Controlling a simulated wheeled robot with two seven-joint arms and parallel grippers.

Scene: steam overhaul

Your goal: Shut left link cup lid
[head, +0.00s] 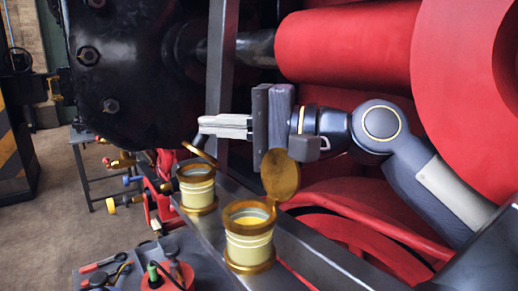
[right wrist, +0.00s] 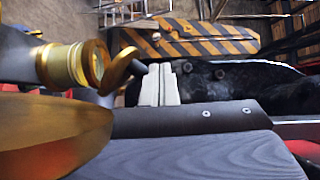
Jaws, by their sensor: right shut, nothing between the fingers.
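The left link cup (head: 197,190) is cream with brass rings and stands upright on the dark steel link. Its brass lid (head: 199,153) is partway open, seen nearly edge-on as a slanted strip above the rim. My right gripper (head: 202,127) comes in from the right with its fingers shut and empty, just above this lid; I cannot tell whether they touch. In the right wrist view, the fingertips (right wrist: 158,78) are close to the lid (right wrist: 122,69), and the cup (right wrist: 63,65) lies to their left. My left gripper is not in view.
A second cup (head: 249,238) stands nearer on the link (head: 220,212), its round lid (head: 280,174) standing open below my right gripper. A black cylinder (head: 130,70) is behind. Red wheel parts (head: 345,48) fill the right. A tool tray (head: 90,268) is low left.

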